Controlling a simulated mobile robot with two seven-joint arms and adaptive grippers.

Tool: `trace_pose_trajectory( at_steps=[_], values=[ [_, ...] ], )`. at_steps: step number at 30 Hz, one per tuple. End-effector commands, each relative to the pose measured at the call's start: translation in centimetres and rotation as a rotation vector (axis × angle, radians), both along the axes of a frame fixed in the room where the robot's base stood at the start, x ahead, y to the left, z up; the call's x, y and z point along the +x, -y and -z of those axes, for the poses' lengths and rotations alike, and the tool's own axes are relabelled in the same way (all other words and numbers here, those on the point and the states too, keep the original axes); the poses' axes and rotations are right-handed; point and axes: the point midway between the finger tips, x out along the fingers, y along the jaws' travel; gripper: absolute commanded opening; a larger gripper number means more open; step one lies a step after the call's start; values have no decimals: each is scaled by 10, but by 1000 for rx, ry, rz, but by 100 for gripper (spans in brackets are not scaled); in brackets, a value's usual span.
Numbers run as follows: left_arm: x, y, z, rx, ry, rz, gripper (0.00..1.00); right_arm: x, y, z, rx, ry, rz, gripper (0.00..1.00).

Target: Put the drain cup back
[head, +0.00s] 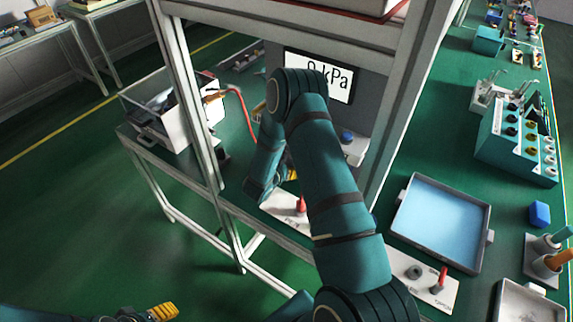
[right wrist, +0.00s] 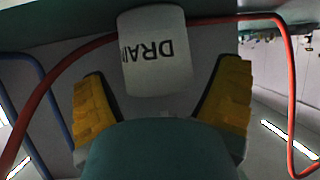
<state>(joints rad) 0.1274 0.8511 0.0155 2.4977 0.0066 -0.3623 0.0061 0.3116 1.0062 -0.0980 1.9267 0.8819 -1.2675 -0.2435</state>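In the right wrist view the drain cup (right wrist: 152,55) is a white-grey cylinder with "DRAIN" lettering that appears upside down. It is at the top middle, between and beyond the fingers of my right gripper (right wrist: 170,90). The two yellow fingers are spread wide, with a gap on each side of the cup; neither touches it. In the head view my right arm reaches under the bench shelf and hides the cup and most of its gripper. One yellow finger of my left gripper (head: 162,311) shows at the bottom left edge; its opening cannot be judged.
A red hose (right wrist: 282,90) loops past the cup, and blue hoses (right wrist: 35,95) run at left. Frame posts (head: 190,110) stand beside my right arm. A pressure display (head: 320,75) is behind it.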

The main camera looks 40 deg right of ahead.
Motion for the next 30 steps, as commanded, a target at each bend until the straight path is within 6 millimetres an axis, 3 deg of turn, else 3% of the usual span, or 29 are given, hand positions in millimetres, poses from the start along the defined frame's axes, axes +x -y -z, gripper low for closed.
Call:
trace_pose_trajectory(
  at_steps=[8,21,30],
  values=[
    [1,0,-4,0,2,-2,61,-1,-2,-5,1,0,-1,89],
    [4,-1,-11,2,8,-6,61,-29,-73,-40,0,0,-4,89],
    [4,-1,-13,2,10,-8,61,-41,-99,-53,0,-1,0,89]
  ],
)
